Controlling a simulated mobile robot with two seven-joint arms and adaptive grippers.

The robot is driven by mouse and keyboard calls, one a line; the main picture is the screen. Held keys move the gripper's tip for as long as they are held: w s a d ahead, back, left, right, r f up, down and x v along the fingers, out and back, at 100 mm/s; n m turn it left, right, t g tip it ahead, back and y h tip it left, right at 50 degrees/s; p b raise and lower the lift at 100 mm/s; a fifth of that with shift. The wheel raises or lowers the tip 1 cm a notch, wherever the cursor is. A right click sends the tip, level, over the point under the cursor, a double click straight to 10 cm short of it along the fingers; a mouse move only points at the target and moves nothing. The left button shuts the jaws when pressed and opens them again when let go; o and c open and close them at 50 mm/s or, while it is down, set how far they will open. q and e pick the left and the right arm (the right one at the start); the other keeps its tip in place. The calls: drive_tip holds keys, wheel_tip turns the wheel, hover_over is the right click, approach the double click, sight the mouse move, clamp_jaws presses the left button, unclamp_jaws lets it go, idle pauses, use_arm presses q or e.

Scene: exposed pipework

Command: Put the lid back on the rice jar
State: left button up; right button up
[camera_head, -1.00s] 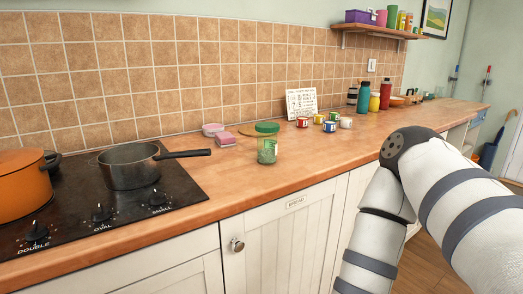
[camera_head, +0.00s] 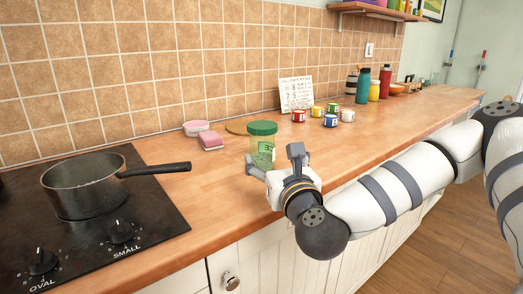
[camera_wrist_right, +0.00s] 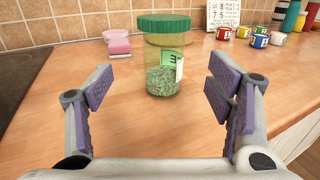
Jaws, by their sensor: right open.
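A clear jar (camera_head: 263,152) with a green lid (camera_head: 262,128) stands upright on the wooden counter. Its granular contents and green label show in the right wrist view (camera_wrist_right: 163,65), where the green lid (camera_wrist_right: 163,23) sits on its top. I cannot tell whether it is fastened. My right gripper (camera_head: 275,163) is open and empty, low over the counter in front of the jar. In the wrist view its fingers are spread left and right, with the jar ahead between them and no contact visible. My left gripper is not in view.
A dark pan (camera_head: 85,188) stands on the black hob (camera_head: 135,205) at left. Several mugs (camera_head: 330,120), a white card (camera_head: 296,93) and bottles (camera_head: 363,85) stand farther right.

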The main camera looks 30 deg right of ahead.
sight(263, 144)
drive_tip(key=x, duration=0.7)
drive_tip(key=x, duration=0.5)
drive_tip(key=shift+d+f, duration=0.2)
drive_tip(key=shift+d, duration=0.05)
drive_tip(key=shift+c, duration=0.4)
drive_tip(key=c, duration=1.3)
drive_tip(key=shift+r, duration=0.1)
drive_tip(key=shift+c, duration=0.5)
